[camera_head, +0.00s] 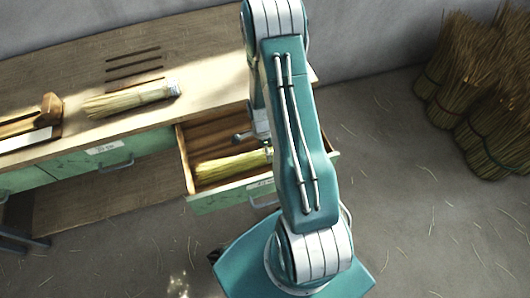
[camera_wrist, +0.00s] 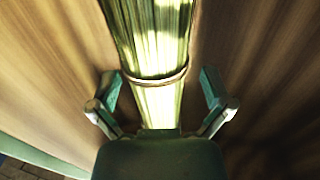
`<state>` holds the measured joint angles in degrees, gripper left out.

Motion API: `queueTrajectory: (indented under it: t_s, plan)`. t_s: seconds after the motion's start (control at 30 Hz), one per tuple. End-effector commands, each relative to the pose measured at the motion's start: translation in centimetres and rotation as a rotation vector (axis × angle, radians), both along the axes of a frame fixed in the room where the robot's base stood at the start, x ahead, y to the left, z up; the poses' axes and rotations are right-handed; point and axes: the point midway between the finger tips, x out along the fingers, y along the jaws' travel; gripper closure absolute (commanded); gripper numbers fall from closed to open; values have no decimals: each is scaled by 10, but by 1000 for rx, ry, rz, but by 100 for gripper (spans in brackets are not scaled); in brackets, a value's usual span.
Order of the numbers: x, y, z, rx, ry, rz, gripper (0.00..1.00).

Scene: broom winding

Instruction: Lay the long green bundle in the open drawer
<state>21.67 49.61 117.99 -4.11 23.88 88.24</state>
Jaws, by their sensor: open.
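A long yellow-green bundle (camera_head: 228,166) lies in the open drawer (camera_head: 186,162), along its length; its right end is hidden behind my arm. In the wrist view the bundle (camera_wrist: 155,38) runs from the top down between my fingers, with a thin band around it. My gripper (camera_wrist: 161,92) is open, with one finger on each side of the bundle and a gap to it on both sides. In the head view my gripper is mostly hidden behind my arm above the drawer.
Another pale bundle (camera_head: 128,99) with a light wrapped end lies on the workbench (camera_head: 205,80), near several dark slots. A wooden tool (camera_head: 40,112) lies at the bench's left. A closed green drawer (camera_head: 112,155) is left of the open one. Brush bundles (camera_head: 487,95) stand on the floor at right.

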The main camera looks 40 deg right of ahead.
Motion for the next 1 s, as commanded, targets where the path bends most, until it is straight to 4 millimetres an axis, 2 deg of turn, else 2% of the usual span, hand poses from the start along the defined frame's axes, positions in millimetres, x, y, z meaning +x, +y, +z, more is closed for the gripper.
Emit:
queueTrajectory:
  t_s: [0.3,0.5,0.67,1.0]
  plan:
    - [15,-3,64,-3,-5,0,0]
    - [21,-4,95,-2,-3,0,0]
    - [22,-4,104,0,-1,0,0]
    - [22,-5,105,0,0,0,0]
